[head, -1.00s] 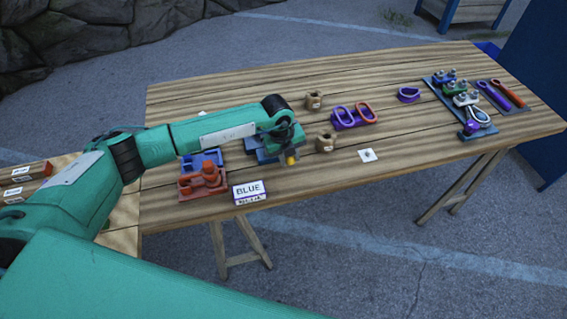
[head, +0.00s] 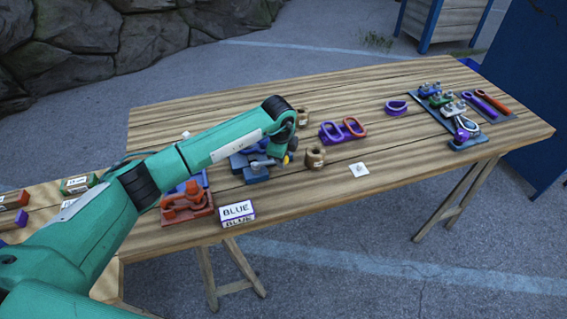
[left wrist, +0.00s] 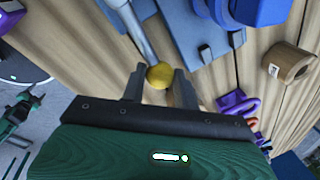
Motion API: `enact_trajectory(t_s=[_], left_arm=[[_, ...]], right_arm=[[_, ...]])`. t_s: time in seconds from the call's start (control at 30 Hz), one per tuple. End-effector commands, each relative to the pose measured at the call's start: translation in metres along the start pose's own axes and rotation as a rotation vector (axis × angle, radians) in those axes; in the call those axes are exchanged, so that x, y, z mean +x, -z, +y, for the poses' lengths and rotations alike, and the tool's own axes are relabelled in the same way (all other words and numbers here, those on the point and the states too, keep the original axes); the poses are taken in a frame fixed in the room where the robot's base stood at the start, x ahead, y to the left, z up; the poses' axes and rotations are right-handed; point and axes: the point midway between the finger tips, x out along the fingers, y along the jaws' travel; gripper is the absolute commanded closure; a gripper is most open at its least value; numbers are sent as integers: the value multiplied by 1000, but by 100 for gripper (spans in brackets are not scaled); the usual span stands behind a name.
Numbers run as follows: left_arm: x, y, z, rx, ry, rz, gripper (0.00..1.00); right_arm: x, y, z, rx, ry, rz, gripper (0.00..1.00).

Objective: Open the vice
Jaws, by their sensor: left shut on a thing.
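The blue vice (head: 257,175) stands on the wooden table, partly hidden behind my left arm in the head view. In the left wrist view its blue body (left wrist: 190,30) fills the top, with a grey handle bar (left wrist: 141,33) ending in a yellow knob (left wrist: 160,75). My left gripper (left wrist: 160,88) is shut on the yellow knob, with one finger on each side of it. In the head view the left gripper (head: 285,155) is at the vice's right side. The jaw gap of the vice cannot be made out. My right gripper is not in view.
Purple and orange loops (head: 343,130) lie farther right, a tool tray (head: 455,115) at the far right.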

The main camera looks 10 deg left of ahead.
Motion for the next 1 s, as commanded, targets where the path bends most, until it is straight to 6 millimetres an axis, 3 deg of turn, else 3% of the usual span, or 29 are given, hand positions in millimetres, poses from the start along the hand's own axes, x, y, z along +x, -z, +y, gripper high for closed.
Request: enact_trajectory(t_s=[0.77, 0.8, 0.9, 1.0], left_arm=[[0, -7, -8, -102, 3, -21, 100], [0, -7, -8, -102, 3, -21, 64], [0, -6, -8, -101, 2, -21, 48], [1, -6, -8, -100, 1, -21, 48]], right_arm=[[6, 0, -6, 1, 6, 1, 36], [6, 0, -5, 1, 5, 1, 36], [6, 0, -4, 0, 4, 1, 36], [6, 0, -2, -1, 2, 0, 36]])
